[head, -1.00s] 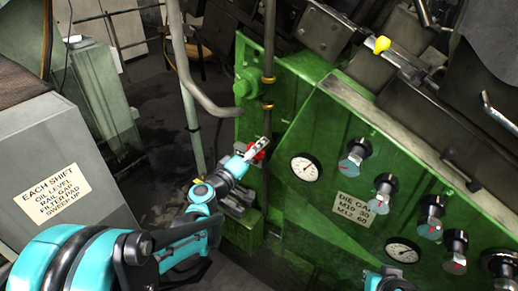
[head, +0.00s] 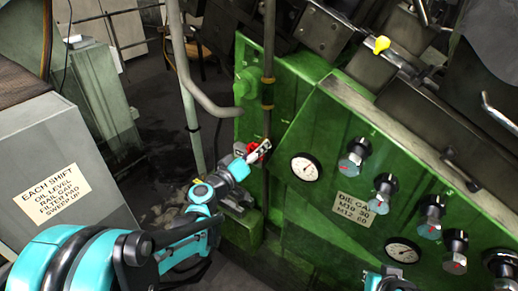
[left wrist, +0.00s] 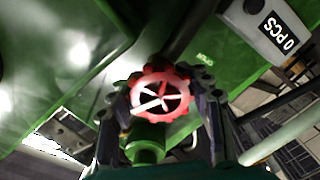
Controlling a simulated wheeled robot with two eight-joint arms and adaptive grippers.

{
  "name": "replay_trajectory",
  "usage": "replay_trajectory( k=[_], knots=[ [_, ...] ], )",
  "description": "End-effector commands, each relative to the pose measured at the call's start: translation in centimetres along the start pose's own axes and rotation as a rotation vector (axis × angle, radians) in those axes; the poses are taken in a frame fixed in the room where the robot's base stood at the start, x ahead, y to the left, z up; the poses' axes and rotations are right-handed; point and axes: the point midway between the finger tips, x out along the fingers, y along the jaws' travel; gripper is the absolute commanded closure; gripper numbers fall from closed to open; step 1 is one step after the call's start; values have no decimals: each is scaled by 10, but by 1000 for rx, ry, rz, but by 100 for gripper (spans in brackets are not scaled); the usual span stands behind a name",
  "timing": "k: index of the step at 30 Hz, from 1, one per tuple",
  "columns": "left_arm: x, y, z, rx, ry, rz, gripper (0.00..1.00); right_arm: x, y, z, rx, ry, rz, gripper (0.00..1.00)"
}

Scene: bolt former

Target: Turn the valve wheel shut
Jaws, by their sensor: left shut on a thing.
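The red valve wheel (head: 257,151) sits on the pipe at the left end of the green machine. In the left wrist view the wheel (left wrist: 160,93) shows face on, with its spokes and a green valve body (left wrist: 147,148) below it. My left gripper (head: 254,151) is at the wheel, and its fingers lie on both sides of the rim in the left wrist view (left wrist: 163,100). It is shut on the wheel. In the head view the gripper hides part of the wheel. A small teal part of my right arm shows at the bottom; its gripper is not visible.
The green machine panel carries gauges (head: 305,167) and several dark knobs (head: 354,158) right of the wheel. A grey pipe (head: 189,85) stands to the left. A grey cabinet (head: 60,160) with a sign stands at the left front. Dark floor lies between them.

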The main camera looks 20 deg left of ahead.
Motion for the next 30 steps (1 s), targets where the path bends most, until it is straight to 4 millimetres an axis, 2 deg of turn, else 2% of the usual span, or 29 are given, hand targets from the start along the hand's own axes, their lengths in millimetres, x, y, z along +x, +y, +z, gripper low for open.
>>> replay_trajectory(
  k=[3,4,5,14,17,20,30],
  knots=[
    [0,0,0,3,-1,-1,82,0,0,0,0,0,0,100],
    [0,0,0,2,-1,-1,45,0,0,0,0,0,0,100],
    [0,0,0,2,-1,-1,42,0,0,0,0,0,0,100],
    [-1,0,0,0,0,-1,42,0,0,0,0,0,0,100],
    [-8,0,0,0,1,-2,42,0,0,0,0,0,0,100],
    [-23,-1,-1,0,2,-2,42,0,0,0,0,0,0,100],
    [-95,-1,0,1,3,-4,42,0,0,0,0,0,0,100]
  ],
)
